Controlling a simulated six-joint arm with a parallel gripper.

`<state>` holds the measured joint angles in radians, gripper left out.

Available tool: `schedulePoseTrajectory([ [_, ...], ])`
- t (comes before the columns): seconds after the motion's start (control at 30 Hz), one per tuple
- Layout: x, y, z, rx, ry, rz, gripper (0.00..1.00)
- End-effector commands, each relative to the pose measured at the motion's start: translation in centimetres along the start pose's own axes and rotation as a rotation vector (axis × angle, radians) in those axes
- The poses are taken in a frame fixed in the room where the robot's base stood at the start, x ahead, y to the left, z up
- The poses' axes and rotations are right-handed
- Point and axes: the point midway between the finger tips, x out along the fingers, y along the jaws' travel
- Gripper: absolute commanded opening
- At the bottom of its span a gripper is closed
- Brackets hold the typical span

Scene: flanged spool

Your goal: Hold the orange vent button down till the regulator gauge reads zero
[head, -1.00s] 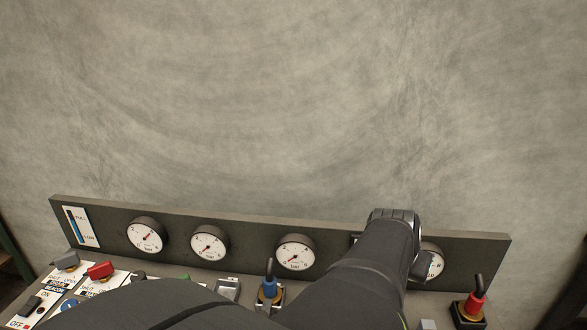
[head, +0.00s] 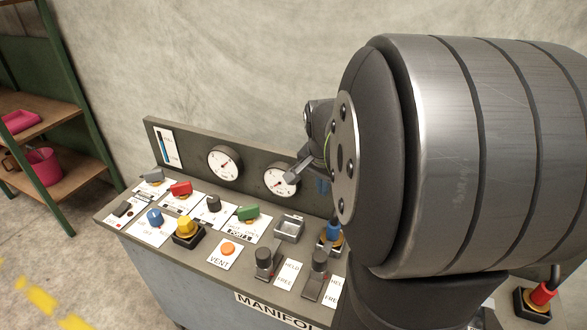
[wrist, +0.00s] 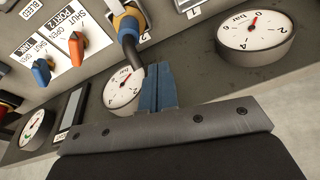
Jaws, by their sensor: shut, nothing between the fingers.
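The orange vent button (head: 228,249) sits on a white plate marked VENT, on the panel's sloping top in the head view. Nothing touches it there, and it is not in the wrist view. My gripper (wrist: 157,90) has its blue fingers shut and empty, in front of the gauge board and well away from the button. Two gauges (head: 224,163) (head: 281,180) show in the head view; their readings are too small to tell. In the wrist view, one gauge (wrist: 255,40) has its red needle near 0. I cannot tell which gauge is the regulator's.
Next to the button are a yellow knob (head: 187,228), a green lever (head: 248,213) and a grey upright lever (head: 266,262). A blue-and-yellow hose fitting (wrist: 129,22) is close to my fingers. My arm hides the panel's right part.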

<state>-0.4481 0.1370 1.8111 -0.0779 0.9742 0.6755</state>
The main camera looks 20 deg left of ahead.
Motion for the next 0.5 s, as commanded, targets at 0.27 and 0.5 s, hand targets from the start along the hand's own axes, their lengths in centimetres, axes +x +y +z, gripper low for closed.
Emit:
schedulePoseTrajectory([
  [0.27,0.1,-9.0,5.9,-0.084,-0.104,0.004,0.00],
  [0.5,-0.3,-14.9,12.2,-0.149,-0.179,0.031,0.00],
])
